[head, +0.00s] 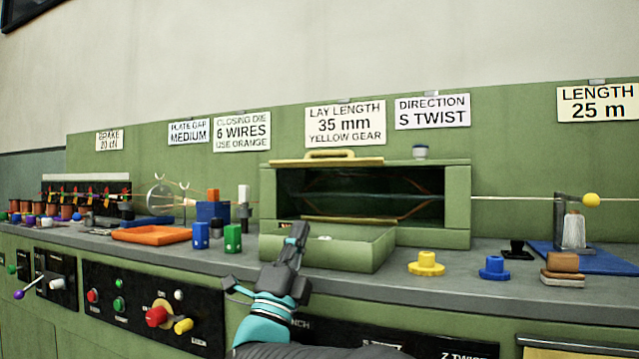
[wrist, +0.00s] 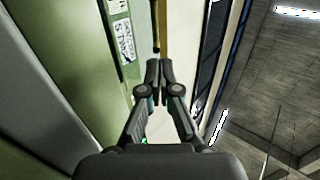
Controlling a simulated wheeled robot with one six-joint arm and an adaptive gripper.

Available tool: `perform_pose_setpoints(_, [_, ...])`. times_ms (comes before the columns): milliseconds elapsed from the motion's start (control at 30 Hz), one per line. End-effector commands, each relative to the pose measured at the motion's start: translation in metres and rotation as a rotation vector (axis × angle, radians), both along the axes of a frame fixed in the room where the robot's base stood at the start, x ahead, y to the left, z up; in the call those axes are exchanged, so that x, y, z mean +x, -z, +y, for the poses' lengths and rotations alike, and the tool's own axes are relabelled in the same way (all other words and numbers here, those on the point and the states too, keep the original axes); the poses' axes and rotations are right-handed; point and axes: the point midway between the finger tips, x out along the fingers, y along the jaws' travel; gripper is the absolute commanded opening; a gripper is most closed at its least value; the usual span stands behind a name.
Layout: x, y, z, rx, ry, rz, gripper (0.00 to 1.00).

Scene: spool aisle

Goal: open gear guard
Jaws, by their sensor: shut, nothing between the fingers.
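A green housing (head: 457,208) stands on the bench with a dark window in front; a thin wire and curved reddish lines show inside. A tan bar with a raised handle (head: 316,156) lies along its top left edge. A low green box (head: 330,250) juts out below the window at the left, with a small round fitting on top. I cannot tell for sure which part is the gear guard. My gripper (head: 298,232) is shut and empty, and overlaps the low box's left part in the head view. In the wrist view its fingertips (wrist: 160,68) meet below a tan bar (wrist: 162,25); contact is unclear.
Yellow gear (head: 426,263) and blue gear (head: 493,268) sit on the bench at right. Signs hang on the green back panel (head: 530,165). Control panels face the front.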

Motion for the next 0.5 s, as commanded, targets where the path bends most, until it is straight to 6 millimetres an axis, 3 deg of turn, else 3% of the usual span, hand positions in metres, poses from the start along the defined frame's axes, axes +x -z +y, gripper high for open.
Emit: perform_pose_setpoints(500, [0.054,-0.067,-0.021,-0.001,0.005,-0.001,0.0])
